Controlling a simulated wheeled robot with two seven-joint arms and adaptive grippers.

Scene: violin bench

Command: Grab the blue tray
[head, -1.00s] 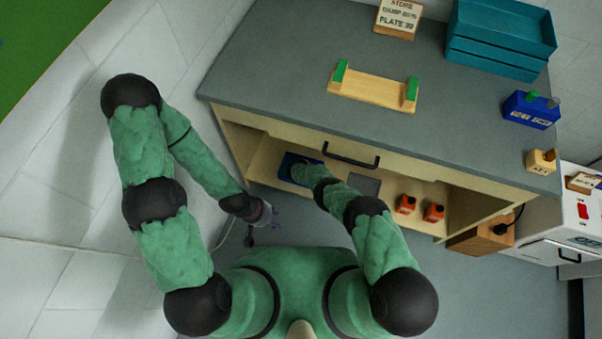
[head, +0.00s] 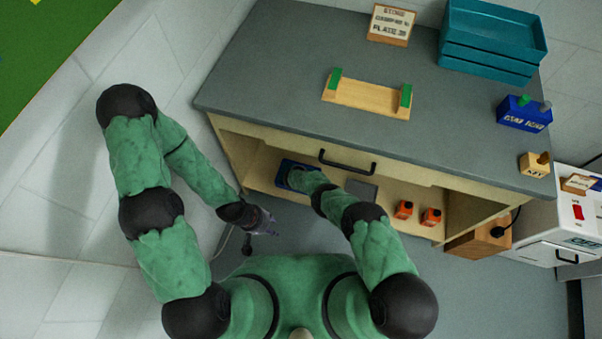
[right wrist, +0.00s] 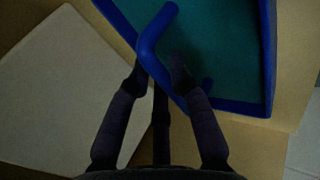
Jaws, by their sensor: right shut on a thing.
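The blue tray (head: 285,167) with a teal inside lies on the low shelf under the bench top, partly hidden by my right arm. In the right wrist view its raised blue rim (right wrist: 264,60) and a blue handle bar show close up. My right gripper (right wrist: 158,72) is shut on the tray at this bar, with a finger on each side. In the head view my right gripper is hidden behind its arm. My left gripper (head: 268,224) hangs in front of the bench, apart from the tray; whether it is open is too small to tell.
A grey plate (head: 361,190) and two orange bottles (head: 431,217) are on the shelf right of the tray. A drawer front with a black handle (head: 347,168) is just above. The bench top holds a wooden cradle (head: 368,99), teal trays (head: 492,55) and a blue block (head: 524,117).

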